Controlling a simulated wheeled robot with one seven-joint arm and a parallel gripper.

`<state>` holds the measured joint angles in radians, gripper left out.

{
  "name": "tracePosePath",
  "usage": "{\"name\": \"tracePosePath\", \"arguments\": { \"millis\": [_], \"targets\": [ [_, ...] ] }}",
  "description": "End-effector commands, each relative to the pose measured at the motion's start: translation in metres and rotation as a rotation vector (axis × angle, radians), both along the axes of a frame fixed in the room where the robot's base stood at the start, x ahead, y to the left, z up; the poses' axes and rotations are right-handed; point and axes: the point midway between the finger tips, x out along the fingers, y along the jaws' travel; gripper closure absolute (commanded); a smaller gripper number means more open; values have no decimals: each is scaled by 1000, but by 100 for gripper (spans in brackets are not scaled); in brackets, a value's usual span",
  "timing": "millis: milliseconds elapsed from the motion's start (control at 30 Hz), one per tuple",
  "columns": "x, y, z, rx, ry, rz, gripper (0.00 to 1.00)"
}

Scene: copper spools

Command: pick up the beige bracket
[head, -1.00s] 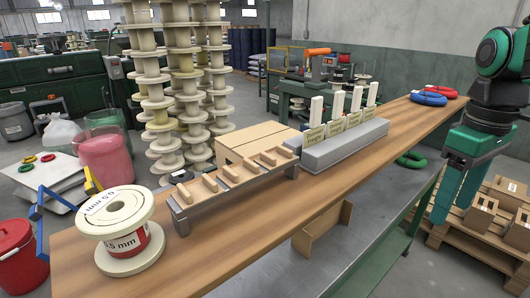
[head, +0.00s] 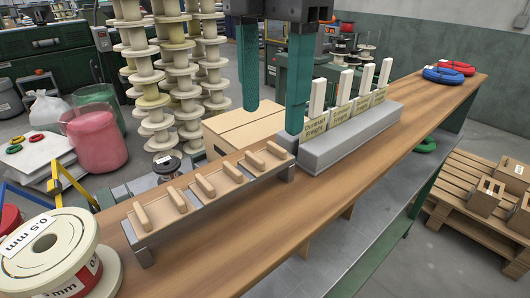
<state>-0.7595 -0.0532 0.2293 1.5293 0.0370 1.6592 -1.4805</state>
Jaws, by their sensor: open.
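Three beige brackets sit in a row in a long grey rack (head: 145,256) on the wooden bench. Each is a flat piece with two raised bars: the near-left bracket (head: 160,212), the middle bracket (head: 217,183) and the far-right bracket (head: 266,160). I cannot tell which one the task means. My gripper (head: 272,122) points down with its two teal fingers wide apart, empty. In the picture it hangs just above the far-right bracket. The right fingertip overlaps the rack's far end; I cannot tell whether it touches.
A grey block (head: 352,138) with several upright white labelled tabs stands beside the rack's right end. A cardboard box (head: 240,125) is behind the rack. A large wire spool (head: 50,260) stands at the near left. Blue and red coils (head: 443,74) lie far right. The bench front (head: 270,225) is clear.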

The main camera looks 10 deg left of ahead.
Motion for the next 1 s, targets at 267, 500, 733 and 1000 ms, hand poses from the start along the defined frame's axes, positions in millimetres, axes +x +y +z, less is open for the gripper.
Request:
{"name": "tracePosePath", "arguments": {
  "millis": [267,500,733,1000],
  "targets": [
    [-3,5,-19,3,2,7,41],
    [-3,5,-26,4,2,5,41],
    [-4,6,-32,5,2,8,41],
    [-3,8,-42,4,3,6,41]
  ]
}}
